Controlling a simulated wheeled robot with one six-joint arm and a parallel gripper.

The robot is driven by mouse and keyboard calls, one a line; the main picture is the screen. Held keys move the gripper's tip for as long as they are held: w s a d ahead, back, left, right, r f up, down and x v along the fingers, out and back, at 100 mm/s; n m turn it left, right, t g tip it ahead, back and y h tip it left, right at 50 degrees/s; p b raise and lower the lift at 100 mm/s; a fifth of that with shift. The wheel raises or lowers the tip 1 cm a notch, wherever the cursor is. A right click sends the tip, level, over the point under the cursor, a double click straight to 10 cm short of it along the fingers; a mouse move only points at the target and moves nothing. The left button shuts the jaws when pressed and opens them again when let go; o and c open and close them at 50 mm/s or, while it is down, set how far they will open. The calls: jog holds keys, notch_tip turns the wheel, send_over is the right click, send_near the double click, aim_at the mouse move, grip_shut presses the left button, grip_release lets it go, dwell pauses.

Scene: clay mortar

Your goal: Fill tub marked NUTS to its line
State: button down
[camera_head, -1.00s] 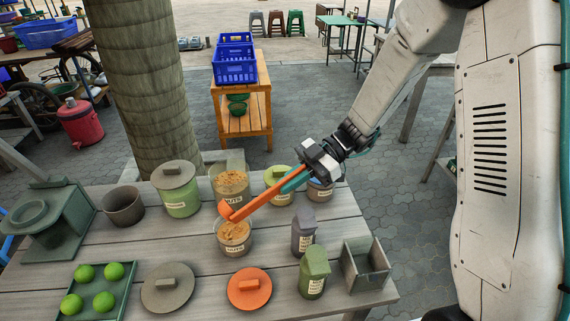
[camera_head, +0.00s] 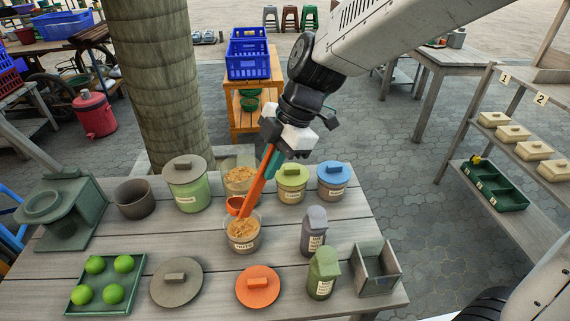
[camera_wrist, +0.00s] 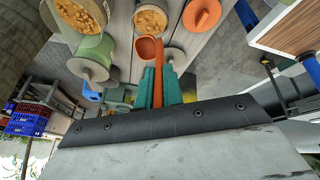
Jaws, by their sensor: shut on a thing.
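My gripper (camera_head: 274,162) is shut on the handle of an orange scoop (camera_head: 262,182). The scoop slants down to the left, its bowl over the gap between two open tubs. The wrist view shows the scoop bowl (camera_wrist: 148,48) with a plain orange inside and no clear load. The back tub (camera_head: 240,175) holds tan pieces; its label read NUTS earlier and is now mostly covered by the scoop. The front tub (camera_head: 243,240) also holds tan pieces; its label is too small to read surely. It appears in the wrist view (camera_wrist: 151,20). No fill line can be made out.
Lidded tubs in green (camera_head: 186,190), olive (camera_head: 291,187) and blue (camera_head: 333,185) flank the back tub. Orange (camera_head: 258,290) and grey (camera_head: 176,284) lids lie in front. Limes (camera_head: 97,265) sit in a tray.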

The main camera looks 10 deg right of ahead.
jog(key=s+a+h, duration=0.1)
jog(key=a+r+t+h, duration=0.1)
jog(key=a, duration=0.1)
jog(key=s+a+t+h, duration=0.1)
jog(key=h, duration=0.1)
jog(key=shift+s+a+r, duration=0.3)
jog(key=shift+a+r, duration=0.1)
jog(key=shift+w+d, duration=0.1)
dwell(1.7)
